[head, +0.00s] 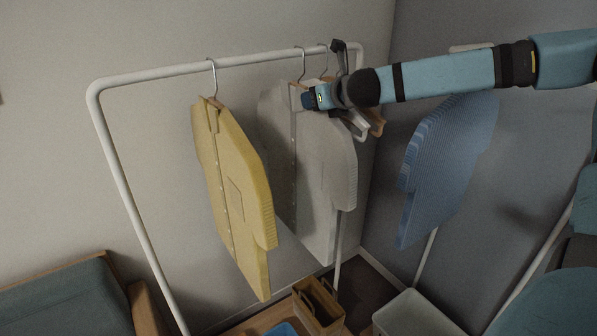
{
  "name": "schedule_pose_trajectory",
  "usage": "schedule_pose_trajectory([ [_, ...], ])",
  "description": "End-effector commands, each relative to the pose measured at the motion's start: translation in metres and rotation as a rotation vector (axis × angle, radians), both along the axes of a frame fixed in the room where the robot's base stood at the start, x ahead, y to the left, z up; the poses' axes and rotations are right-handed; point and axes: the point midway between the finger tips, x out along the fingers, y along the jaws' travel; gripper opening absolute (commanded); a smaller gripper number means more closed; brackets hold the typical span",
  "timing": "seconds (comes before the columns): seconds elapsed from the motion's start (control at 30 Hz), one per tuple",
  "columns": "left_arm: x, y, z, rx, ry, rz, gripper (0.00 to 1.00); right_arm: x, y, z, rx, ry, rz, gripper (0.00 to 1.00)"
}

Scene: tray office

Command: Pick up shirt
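A yellow shirt (232,190) hangs on a hanger from the white rail at the left. A white-grey shirt (325,190) hangs right of it, its collar partly hidden by my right arm. A blue striped shirt (447,165) hangs at the right, below my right forearm; its top is hidden behind the arm. My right arm comes in from the right. Its dark gripper (340,47) is up at the rail's right end, above the white-grey shirt. I cannot tell whether it is open or shut, or touching a hanger. My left gripper is not in view.
The white clothes rack (155,72) stands by the wall. Hanger ends (374,122) stick out below my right wrist. A wooden box (318,308) and a white bin (412,315) stand below. A dark cushioned seat (65,300) is at the lower left.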

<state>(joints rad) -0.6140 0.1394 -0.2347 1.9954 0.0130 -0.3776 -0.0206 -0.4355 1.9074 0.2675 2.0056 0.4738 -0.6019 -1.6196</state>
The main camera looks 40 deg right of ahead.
Motion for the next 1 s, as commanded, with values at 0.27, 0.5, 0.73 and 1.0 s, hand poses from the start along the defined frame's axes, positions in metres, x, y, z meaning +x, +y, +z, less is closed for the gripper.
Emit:
schedule_pose_trajectory([
  [0.27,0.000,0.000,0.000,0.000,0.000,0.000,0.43,0.000,0.000,0.000,0.000,0.000,0.000,0.00],
  [0.5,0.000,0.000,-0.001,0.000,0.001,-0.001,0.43,0.000,0.000,0.001,0.000,-0.001,0.000,0.00],
  [0.73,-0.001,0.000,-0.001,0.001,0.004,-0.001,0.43,0.000,0.000,0.010,-0.001,-0.003,0.001,0.00],
  [1.0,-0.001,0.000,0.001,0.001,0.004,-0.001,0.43,0.000,0.000,0.034,-0.004,-0.004,0.000,0.00],
])
